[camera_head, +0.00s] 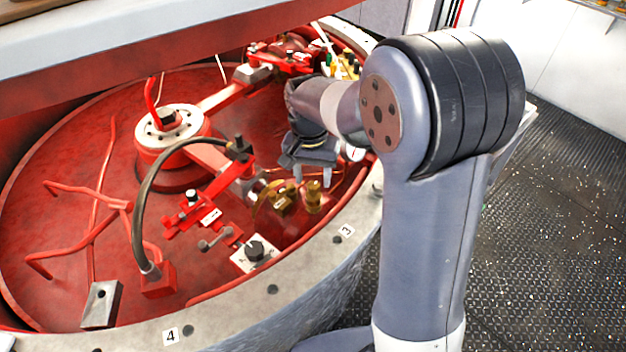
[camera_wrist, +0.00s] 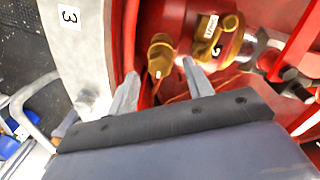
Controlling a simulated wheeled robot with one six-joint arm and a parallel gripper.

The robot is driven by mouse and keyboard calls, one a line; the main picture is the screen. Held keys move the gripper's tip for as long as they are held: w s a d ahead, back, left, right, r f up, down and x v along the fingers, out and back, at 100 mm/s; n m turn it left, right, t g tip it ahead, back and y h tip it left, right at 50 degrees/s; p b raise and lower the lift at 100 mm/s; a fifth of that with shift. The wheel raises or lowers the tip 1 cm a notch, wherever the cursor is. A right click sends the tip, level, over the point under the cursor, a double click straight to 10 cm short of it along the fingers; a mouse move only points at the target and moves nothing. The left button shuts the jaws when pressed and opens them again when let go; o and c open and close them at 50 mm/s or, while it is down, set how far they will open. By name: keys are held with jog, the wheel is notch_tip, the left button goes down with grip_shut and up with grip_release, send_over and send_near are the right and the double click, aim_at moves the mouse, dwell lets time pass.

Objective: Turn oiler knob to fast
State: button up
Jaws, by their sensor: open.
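A black knob (camera_head: 255,250) sits on a white marked plate (camera_head: 243,262) near the inner rim, by the label 3. I cannot read its markings or tell whether it is the oiler knob. An upright brass fitting (camera_head: 314,197) stands right of it, beside a labelled brass body (camera_head: 283,203). My gripper (camera_head: 313,180) is open and empty, pointing down above the upright fitting. In the wrist view, my gripper (camera_wrist: 160,68) has this fitting (camera_wrist: 160,54) showing between its fingertips, apparently beyond them. The labelled brass body (camera_wrist: 213,38) lies to the right.
The grey rim (camera_head: 225,308) curves around the red basin (camera_head: 75,155). A black hose (camera_head: 140,205) arches at left. A red arm (camera_head: 205,155) runs out from the central hub (camera_head: 172,132). Dark textured floor (camera_head: 555,220) is open at right.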

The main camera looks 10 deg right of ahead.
aim_at(313, 186)
jog(key=shift+f, duration=1.1)
jog(key=c, duration=1)
